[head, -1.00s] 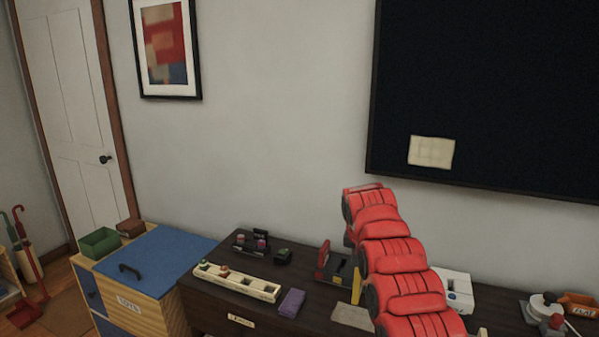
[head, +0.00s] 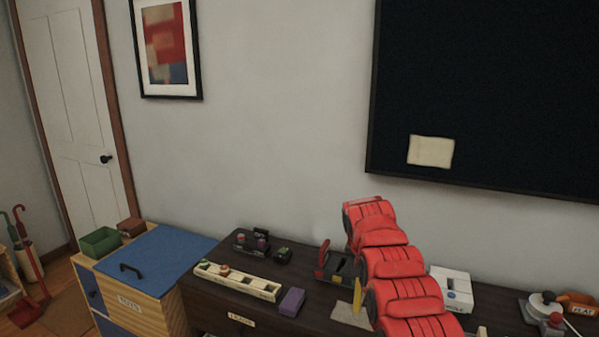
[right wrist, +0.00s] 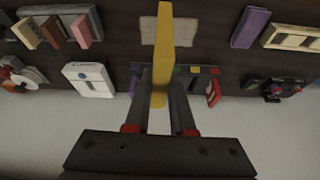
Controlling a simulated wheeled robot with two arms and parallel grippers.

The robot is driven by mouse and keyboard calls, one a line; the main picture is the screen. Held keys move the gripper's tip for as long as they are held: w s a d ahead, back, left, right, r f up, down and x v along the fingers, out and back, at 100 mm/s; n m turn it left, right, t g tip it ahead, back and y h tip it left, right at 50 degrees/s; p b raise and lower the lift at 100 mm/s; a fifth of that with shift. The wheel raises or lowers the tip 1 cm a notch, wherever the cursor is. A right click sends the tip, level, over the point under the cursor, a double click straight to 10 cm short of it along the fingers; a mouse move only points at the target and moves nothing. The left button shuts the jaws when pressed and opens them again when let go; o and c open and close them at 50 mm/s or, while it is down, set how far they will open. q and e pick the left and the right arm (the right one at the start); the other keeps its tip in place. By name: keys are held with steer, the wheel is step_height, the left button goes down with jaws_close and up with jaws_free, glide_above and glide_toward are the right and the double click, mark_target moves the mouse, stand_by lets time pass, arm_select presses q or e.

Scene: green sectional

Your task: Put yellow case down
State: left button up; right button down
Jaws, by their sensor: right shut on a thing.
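The yellow case (right wrist: 161,42) is a tall narrow slab, held between the two dark fingers of my right gripper (right wrist: 158,72). In the head view a strip of the yellow case (head: 357,298) shows at the left of my red right arm, which hides the gripper there. The case is over a flat beige pad (head: 345,314) on the dark cabinet top; the pad also shows behind it in the right wrist view (right wrist: 182,31). I cannot tell whether the case touches the pad. My left gripper is not in view.
On the dark cabinet (head: 228,297) stand a cream slotted tray (head: 238,283), a purple block (head: 291,301), a black device with a red lever (head: 330,266) close behind the pad, and a white box (head: 453,288) to the right. A blue-topped chest (head: 155,262) stands left.

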steer(key=shift+d, duration=0.15)
steer(key=shift+d+f, duration=0.15)
steer(key=shift+f, duration=0.35)
steer(key=shift+d, duration=0.1)
steer(key=shift+f, duration=0.2)
